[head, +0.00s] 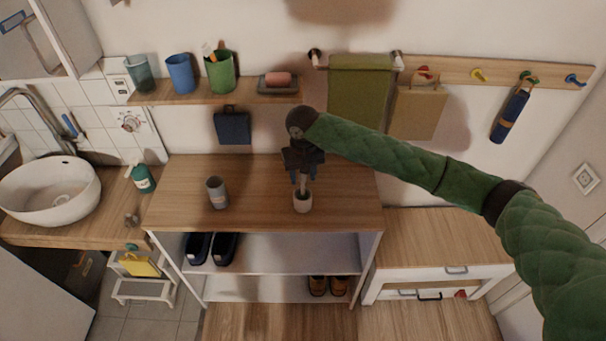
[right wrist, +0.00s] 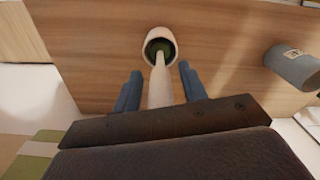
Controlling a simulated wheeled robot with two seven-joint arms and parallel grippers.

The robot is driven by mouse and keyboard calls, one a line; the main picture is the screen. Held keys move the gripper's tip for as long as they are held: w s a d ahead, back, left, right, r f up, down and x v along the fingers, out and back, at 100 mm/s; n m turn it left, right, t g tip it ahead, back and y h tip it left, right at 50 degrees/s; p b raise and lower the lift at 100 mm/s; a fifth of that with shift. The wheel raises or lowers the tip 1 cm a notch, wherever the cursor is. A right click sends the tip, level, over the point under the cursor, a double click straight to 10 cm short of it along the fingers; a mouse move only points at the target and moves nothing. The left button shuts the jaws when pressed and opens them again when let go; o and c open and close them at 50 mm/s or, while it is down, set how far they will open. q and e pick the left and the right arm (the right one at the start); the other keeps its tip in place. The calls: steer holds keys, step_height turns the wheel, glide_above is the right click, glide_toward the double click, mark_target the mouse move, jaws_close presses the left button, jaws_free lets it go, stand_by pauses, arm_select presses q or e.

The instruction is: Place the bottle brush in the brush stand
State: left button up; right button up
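The brush stand (head: 302,206) is a small pale cup on the wooden top of the shelf unit. The bottle brush (head: 304,184) stands in it with its pale handle up; the handle also shows in the right wrist view (right wrist: 160,83). Green, apparently the brush head, shows inside the stand's mouth (right wrist: 148,44). My right gripper (head: 303,181) is above the stand, pointing down. Its two blue fingers (right wrist: 160,82) are on either side of the handle, with a visible gap on each side. The brush's lower end is hidden inside the stand. My left gripper is not in view.
A grey cup (head: 217,193) stands left of the stand. A wall shelf (head: 185,97) with cups and a soap dish (head: 279,85) is behind. A green towel (head: 361,95) hangs behind my right arm. The top's front left is clear.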

steer(key=shift+r+b, duration=0.45)
steer(key=shift+r, duration=0.05)
step_height(320, 180, up, 4)
steer(key=shift+r+b, duration=0.1)
steer(key=shift+b, duration=0.8)
step_height(320, 180, up, 6)
steer(key=shift+f+b, duration=0.1)
steer(key=shift+b, duration=0.9)
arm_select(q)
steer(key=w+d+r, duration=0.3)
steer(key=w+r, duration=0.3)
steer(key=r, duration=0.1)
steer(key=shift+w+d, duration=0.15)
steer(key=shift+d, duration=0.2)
arm_select(e)
steer(key=shift+r, duration=0.6)
